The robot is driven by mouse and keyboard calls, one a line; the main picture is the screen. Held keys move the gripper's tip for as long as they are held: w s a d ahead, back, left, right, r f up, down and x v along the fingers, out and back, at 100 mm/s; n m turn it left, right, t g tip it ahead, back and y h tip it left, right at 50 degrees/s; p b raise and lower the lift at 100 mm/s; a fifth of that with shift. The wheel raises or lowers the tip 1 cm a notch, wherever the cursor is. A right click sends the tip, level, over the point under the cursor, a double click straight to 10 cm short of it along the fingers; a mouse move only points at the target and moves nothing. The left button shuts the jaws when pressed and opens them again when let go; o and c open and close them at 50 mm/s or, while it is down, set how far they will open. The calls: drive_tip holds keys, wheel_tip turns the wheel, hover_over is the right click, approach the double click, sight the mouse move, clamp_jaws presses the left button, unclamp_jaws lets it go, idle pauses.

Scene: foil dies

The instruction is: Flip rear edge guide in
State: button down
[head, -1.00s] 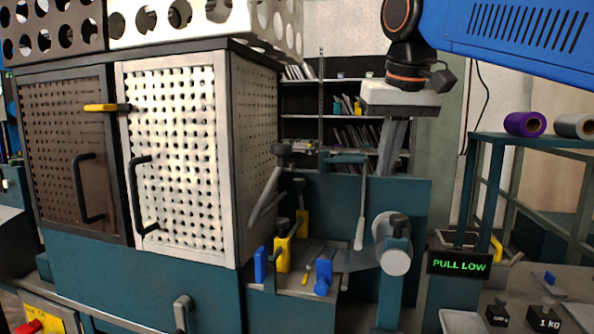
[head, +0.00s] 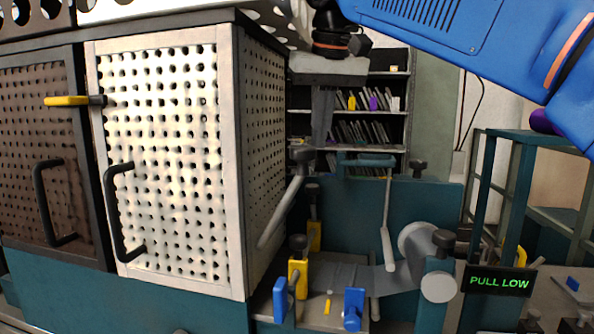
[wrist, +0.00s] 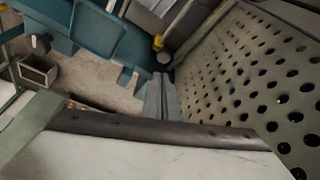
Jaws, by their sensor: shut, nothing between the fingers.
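My gripper (head: 321,142) hangs down, shut and empty, beside the white perforated cabinet's right side, with its tips near the black knob of a slanted grey lever (head: 283,212). Its grey fingers also show pressed together in the wrist view (wrist: 161,92). Below it, a yellow guide (head: 314,236) with a black knob stands at the back of the web bed (head: 338,275). A second yellow guide (head: 298,277) with a black knob stands nearer. I cannot tell whether the fingers touch anything.
The white perforated door (head: 165,160) and cabinet side crowd the left; the side panel (wrist: 255,75) fills the wrist view's right. Blue clamps (head: 354,308) stand at the bed's front. A foil roll (head: 438,287), an upright grey lever (head: 387,230) and a PULL LOW sign (head: 498,281) are right.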

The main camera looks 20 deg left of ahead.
drive_tip(key=shift+w+a+r, duration=0.1)
drive_tip(key=shift+w+a, duration=0.2)
drive_tip(key=shift+a, duration=0.2)
drive_tip(key=x, duration=1)
drive_tip(key=s, duration=0.4)
drive_tip(key=shift+s+d, duration=0.1)
drive_tip(key=shift+s, duration=0.3)
